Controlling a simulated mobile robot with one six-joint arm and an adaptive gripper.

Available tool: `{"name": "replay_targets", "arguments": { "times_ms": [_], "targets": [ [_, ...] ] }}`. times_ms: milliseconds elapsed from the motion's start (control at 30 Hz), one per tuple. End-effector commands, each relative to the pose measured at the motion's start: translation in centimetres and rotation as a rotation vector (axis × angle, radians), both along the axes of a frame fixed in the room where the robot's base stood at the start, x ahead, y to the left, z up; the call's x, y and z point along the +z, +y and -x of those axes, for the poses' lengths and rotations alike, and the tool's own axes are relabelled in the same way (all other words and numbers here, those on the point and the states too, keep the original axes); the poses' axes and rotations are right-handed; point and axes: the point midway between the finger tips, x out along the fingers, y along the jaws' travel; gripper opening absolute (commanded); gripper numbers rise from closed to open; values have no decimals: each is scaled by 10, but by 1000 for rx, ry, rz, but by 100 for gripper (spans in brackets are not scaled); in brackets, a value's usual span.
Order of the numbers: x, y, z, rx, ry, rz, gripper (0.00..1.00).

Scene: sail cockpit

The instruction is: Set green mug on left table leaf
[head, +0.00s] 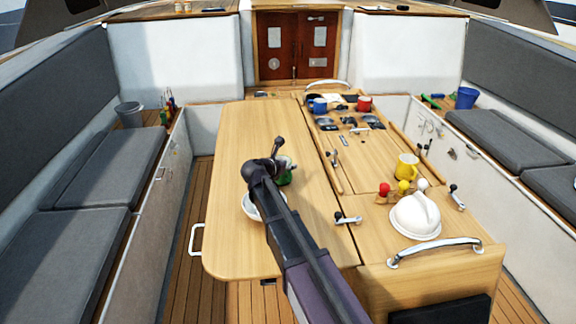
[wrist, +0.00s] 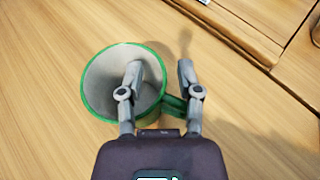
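The green mug (wrist: 95,108) has a green outside and rim and a grey inside. It appears to stand upright on the left table leaf (head: 240,135). In the head view the green mug (head: 285,180) is mostly hidden behind my gripper and arm. My gripper (wrist: 158,70) is over the mug with its fingers apart. In the wrist view the left finger overlaps the mug's mouth and the right finger is outside the rim, above the handle (wrist: 175,106). I see no finger clearly pressing on the wall. My gripper also shows in the head view (head: 281,157).
To the right are a yellow mug (head: 407,166), a white domed object (head: 415,216), a blue mug (head: 319,105) and a red mug (head: 364,104). The leaf's far part is clear.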

Motion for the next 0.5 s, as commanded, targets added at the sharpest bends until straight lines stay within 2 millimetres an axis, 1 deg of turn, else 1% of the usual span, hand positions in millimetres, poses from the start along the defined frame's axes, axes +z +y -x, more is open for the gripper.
{"name": "replay_targets", "arguments": {
  "times_ms": [333, 500],
  "targets": [
    [3, 1, 1, 0, 0, 0, 45],
    [10, 9, 12, 0, 0, 0, 45]
  ]
}}
